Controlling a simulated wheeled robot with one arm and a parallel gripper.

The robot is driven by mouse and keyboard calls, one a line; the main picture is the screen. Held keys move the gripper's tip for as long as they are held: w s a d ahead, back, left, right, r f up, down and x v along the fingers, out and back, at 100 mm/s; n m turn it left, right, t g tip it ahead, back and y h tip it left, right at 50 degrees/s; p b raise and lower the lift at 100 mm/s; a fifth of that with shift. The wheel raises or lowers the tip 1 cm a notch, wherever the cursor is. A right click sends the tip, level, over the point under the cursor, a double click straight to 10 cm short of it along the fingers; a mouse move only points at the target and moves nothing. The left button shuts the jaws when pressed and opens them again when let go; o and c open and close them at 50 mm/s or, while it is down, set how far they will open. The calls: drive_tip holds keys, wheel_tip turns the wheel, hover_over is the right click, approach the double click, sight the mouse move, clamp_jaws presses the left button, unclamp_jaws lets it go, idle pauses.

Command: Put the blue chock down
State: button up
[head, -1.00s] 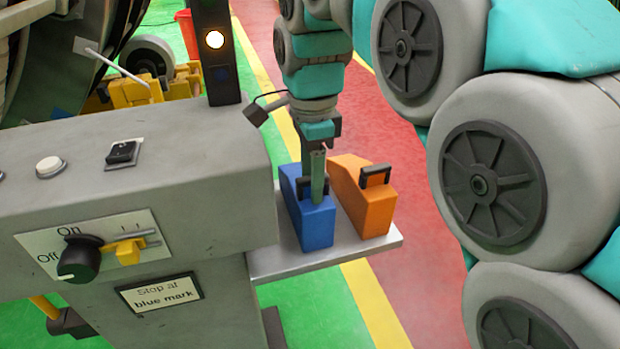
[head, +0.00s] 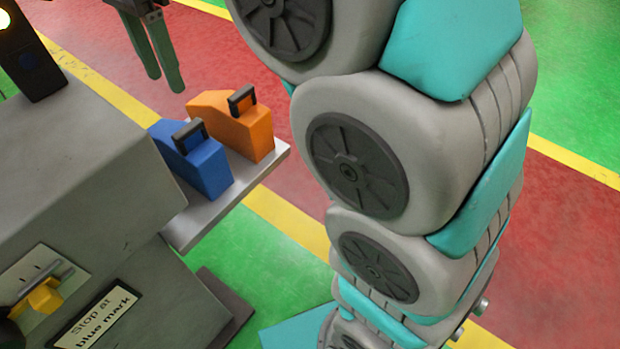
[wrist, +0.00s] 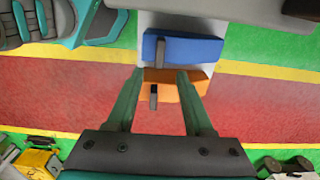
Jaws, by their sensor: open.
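The blue chock (head: 206,167) stands on the grey shelf (head: 200,217) on the side of the machine, its black handle on top. In the wrist view the blue chock (wrist: 184,50) lies beyond my fingertips. The orange chock (head: 243,132) stands beside it on the same shelf, and it shows between my fingers in the wrist view (wrist: 180,90). My gripper (head: 165,82) is open and empty, raised above and behind the chocks in the head view. Nothing is between its green fingers (wrist: 161,78), and it is apart from both chocks.
The grey machine housing (head: 85,170) with a yellow switch (head: 45,297) and a "Stop at blue mark" label (head: 95,317) stands at the left. A dark post with a lit lamp (head: 22,55) rises from it. The red floor (head: 200,45) behind the shelf is free.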

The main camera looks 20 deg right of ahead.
drive_tip(key=s+d+f+n+g, duration=0.1)
drive_tip(key=s+d+f+n, duration=0.4)
drive_tip(key=s+d+f, duration=0.4)
drive_tip(key=s+d+f+n, duration=0.6)
drive_tip(key=s+d+f, duration=0.3)
drive_tip(key=s+f, duration=0.3)
wheel_tip(320, 180, down, 2)
drive_tip(key=shift+d+f+n+g, duration=0.2)
drive_tip(key=shift+n+g, duration=0.1)
drive_tip(key=shift+g, duration=0.1)
drive_tip(key=shift+a, duration=0.15)
